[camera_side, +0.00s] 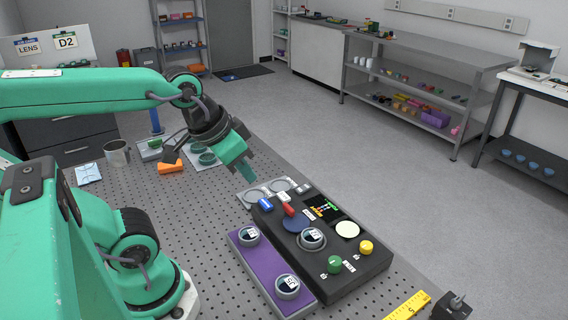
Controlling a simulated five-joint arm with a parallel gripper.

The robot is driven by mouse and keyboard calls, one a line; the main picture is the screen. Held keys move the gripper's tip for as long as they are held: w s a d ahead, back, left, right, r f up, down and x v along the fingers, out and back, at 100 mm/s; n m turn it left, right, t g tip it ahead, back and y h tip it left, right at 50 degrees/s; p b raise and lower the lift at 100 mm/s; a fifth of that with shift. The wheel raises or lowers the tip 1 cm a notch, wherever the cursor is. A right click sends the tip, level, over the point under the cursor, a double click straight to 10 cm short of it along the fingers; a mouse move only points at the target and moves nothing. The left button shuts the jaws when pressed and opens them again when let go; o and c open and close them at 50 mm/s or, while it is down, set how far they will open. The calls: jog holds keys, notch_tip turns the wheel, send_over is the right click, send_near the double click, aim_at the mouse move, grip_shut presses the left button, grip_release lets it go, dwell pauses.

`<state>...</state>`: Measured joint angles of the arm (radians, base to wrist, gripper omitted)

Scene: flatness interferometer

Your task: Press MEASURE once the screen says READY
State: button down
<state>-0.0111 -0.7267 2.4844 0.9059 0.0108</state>
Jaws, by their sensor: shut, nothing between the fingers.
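The black interferometer box (358,281) sits on the perforated bench. Its small dark screen (324,208) shows coloured marks and text too small to read. On its top are a green knob or button (334,264), a yellow one (366,247), a red lever (288,210), a blue piece (265,204) and a pale disc (347,229). A round mount (311,239) sits in the middle. The labels are too small to read, so I cannot tell which control is MEASURE. My gripper (249,174) is shut and empty, above and behind the box's far left end.
A purple tray (258,266) with two round mounts lies along the box's left side. A grey plate with round recesses (250,195) lies behind the box. A yellow ruler (408,306) and a black block (452,307) are at front right. A mug (116,153) stands at left.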

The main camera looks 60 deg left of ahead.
jog(key=g, duration=0.5)
send_over(266, 203)
jog(key=shift+f, duration=2.45)
jog(key=shift+f, duration=0.1)
notch_tip(266, 203, down, 14)
jog(key=shift+r, duration=0.1)
